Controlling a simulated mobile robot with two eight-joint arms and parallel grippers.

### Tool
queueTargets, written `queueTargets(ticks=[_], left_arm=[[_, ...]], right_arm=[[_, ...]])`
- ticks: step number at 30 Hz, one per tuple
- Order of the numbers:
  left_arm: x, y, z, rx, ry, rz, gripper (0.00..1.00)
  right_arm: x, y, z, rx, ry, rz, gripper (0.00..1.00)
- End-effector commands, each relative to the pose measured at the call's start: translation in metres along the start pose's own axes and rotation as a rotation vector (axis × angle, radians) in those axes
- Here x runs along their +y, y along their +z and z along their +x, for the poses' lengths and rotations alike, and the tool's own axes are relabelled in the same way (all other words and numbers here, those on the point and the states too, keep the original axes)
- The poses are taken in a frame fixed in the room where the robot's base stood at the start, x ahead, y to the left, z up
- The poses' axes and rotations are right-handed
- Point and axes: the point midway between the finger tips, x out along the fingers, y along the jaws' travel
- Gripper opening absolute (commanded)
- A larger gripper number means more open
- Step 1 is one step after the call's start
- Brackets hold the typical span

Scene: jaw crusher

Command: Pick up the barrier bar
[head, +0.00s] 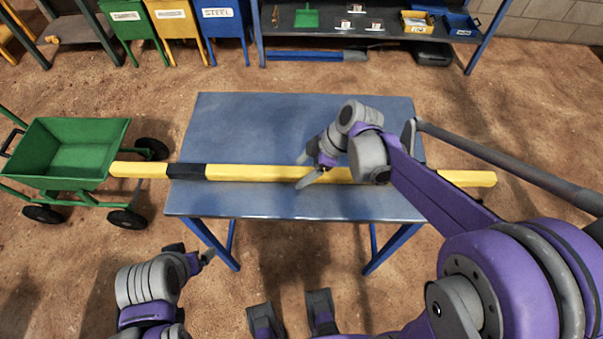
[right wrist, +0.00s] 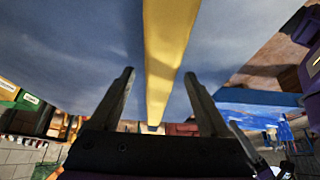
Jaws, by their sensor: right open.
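The barrier bar (head: 250,173) is a long yellow bar with a black band near its left part. It lies across the blue table (head: 240,120), and both ends stick out past the table's sides. My right gripper (head: 303,170) is open at the bar, right of the black band, with one finger on the far side and one on the near side. In the right wrist view the yellow bar (right wrist: 168,55) runs between the two spread fingers (right wrist: 160,85). Contact cannot be told. My left gripper (head: 192,252) is low in front of the table, apart from the bar, its fingers apart.
A green cart (head: 68,150) stands left of the table, close to the bar's left end. Coloured bins, one a blue STEEL bin (head: 220,22), and a shelf (head: 345,40) with small items stand behind. The table top behind the bar is clear.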

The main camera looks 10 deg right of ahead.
Motion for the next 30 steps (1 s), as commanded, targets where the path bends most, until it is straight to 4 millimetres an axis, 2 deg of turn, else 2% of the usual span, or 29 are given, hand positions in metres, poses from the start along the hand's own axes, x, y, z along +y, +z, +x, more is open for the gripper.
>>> queueTargets(ticks=[3,10,23,30], left_arm=[[0.0,0.0007,0.0012,0.0,0.0,0.0,0.92],[0.0,0.0005,0.0009,0.0,0.0,0.0,0.92],[0.0,0.0006,0.0009,0.0,0.0,0.0,0.92],[0.0,0.0005,0.0009,0.0,0.0,0.0,0.92]], right_arm=[[0.0001,0.0001,0.0083,0.0,0.001,0.001,0.8],[0.0,0.0001,0.0085,-0.001,0.001,0.001,0.78],[0.0,0.0001,0.0082,-0.001,0.001,0.001,0.01],[0.0,0.0001,0.0082,-0.001,0.001,0.001,0.0]])
